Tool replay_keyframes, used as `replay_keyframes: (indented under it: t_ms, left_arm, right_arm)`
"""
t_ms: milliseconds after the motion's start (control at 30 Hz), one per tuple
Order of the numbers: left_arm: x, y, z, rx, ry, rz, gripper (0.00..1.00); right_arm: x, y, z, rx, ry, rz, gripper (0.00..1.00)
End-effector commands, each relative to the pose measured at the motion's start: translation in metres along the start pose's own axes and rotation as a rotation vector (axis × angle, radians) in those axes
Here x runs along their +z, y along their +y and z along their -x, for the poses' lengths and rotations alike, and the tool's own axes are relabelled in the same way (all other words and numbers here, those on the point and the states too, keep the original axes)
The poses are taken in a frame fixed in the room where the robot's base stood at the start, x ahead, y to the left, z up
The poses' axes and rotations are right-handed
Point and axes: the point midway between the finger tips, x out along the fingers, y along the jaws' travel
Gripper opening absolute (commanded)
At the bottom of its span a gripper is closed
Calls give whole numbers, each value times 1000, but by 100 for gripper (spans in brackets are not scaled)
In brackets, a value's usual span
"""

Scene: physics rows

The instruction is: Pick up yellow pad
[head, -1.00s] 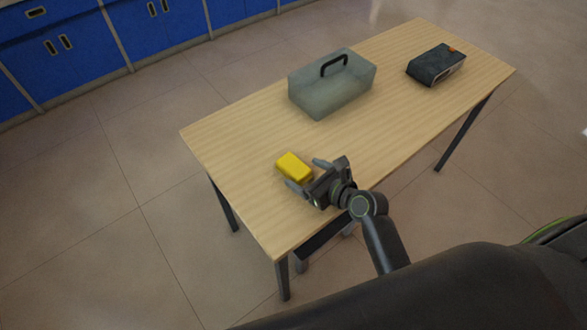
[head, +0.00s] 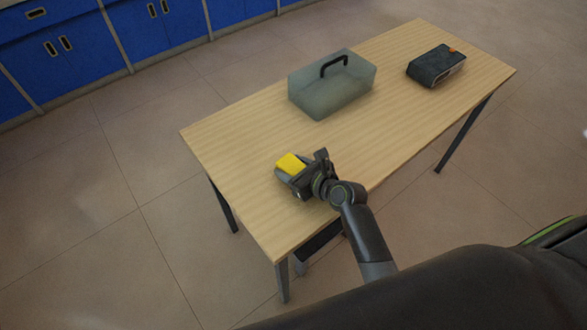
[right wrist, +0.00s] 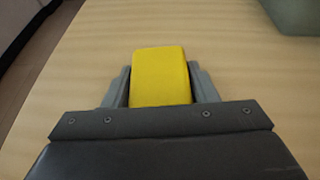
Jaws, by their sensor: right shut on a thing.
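The yellow pad (head: 291,163) is a small yellow block at the near left part of the wooden table (head: 240,130). My right gripper (head: 290,169) is at the pad, with its fingers on either side of it. In the right wrist view the pad (right wrist: 160,77) sits between the two grey fingers (right wrist: 161,88), which are shut on it. The gripper hides the near end of the pad. I cannot tell whether the pad still touches the table. My left gripper is not in view.
A translucent grey box with a black handle (head: 330,88) stands farther back on the table. A dark device with an orange spot (head: 435,66) lies at the far right end. The tabletop between the pad and the box is clear. Blue cabinets (head: 90,50) line the back.

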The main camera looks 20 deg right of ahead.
Motion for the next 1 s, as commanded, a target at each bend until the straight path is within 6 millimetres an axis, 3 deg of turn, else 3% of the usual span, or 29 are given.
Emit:
replay_keyframes:
  t_ms: [333, 733, 1000]
  left_arm:
    - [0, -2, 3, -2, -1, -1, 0]
    - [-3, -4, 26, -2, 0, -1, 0]
    - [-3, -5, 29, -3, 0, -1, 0]
  right_arm:
    - [6, 0, 2, 0, -2, 1, 30]
    - [76, 0, 31, 0, -4, 3, 30]
    - [93, 0, 38, 1, -1, 1, 30]
